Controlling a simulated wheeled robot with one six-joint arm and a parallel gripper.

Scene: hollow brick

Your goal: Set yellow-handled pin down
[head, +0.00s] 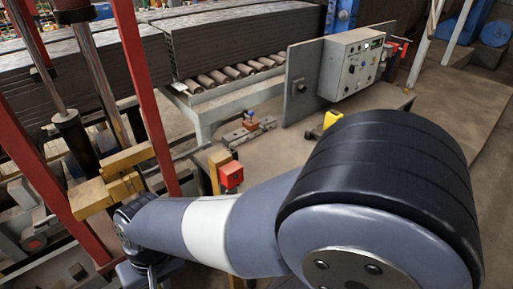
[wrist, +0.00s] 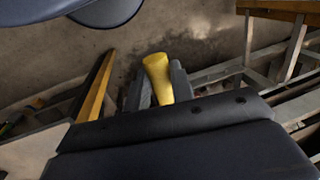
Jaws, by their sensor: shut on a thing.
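The yellow-handled pin shows in the wrist view as a yellow handle (wrist: 158,78) sticking out between two dark fingers. My gripper (wrist: 161,84) is shut on it. The rest of the pin is hidden behind the gripper body. Bare brown-grey floor shows beyond the handle, and the handle appears clear of any surface. In the head view my arm runs from the lower right to the lower left. I cannot make out the fingers or the pin there.
A red box (head: 231,175) sits on a post beside my arm. A grey control box (head: 350,63) and rollers (head: 228,76) lie beyond. Floor at right is open.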

